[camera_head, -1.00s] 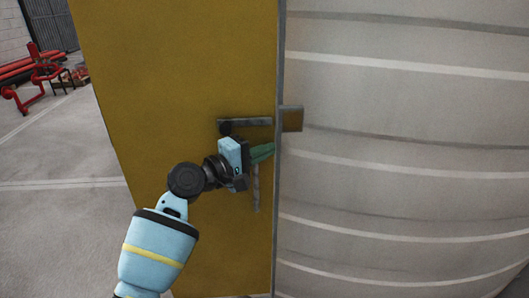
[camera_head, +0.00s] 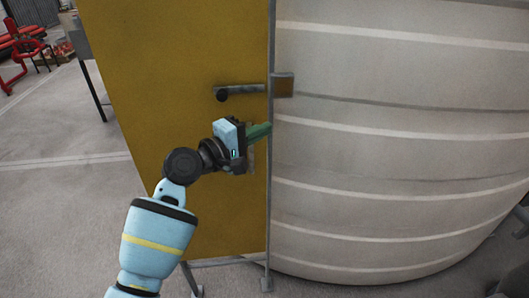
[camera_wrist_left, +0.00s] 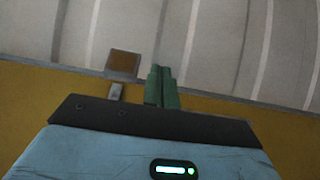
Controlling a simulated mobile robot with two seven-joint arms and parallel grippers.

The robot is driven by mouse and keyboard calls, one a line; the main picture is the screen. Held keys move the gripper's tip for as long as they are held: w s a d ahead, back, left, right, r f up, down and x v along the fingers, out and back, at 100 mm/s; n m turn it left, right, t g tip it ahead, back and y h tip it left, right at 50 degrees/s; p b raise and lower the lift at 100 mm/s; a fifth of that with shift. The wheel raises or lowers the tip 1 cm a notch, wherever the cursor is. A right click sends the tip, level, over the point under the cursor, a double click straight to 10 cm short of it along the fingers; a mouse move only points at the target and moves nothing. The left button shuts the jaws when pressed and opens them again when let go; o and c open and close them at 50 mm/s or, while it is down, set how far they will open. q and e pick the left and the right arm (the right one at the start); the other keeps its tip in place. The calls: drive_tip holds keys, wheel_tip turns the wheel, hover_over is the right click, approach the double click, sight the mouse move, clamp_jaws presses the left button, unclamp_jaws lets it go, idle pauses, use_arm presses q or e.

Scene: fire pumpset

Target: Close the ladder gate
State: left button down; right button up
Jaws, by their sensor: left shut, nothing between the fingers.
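The ladder gate (camera_head: 190,70) is a tall yellow panel left of centre in the head view, with a grey edge post on its right side. A grey lever handle (camera_head: 240,90) and a small brown latch block (camera_head: 283,85) sit at that edge. My left gripper (camera_head: 268,131) is shut and empty, its green fingers at the panel's right edge just below the handle. In the left wrist view the fingers (camera_wrist_left: 162,86) lie across the yellow panel, beside the latch block (camera_wrist_left: 122,64). I cannot tell whether they touch it. My right gripper is not in view.
A large ribbed pale grey tank (camera_head: 400,150) fills the right, close behind the gate edge. Red pipework (camera_head: 20,50) stands far left. Grey floor (camera_head: 60,180) is open on the left.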

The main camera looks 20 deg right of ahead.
use_arm(q)
drive_tip(key=s+p, duration=0.1)
drive_tip(key=s, duration=0.6)
drive_tip(key=shift+a+f, duration=0.15)
drive_tip(key=shift+a, duration=0.1)
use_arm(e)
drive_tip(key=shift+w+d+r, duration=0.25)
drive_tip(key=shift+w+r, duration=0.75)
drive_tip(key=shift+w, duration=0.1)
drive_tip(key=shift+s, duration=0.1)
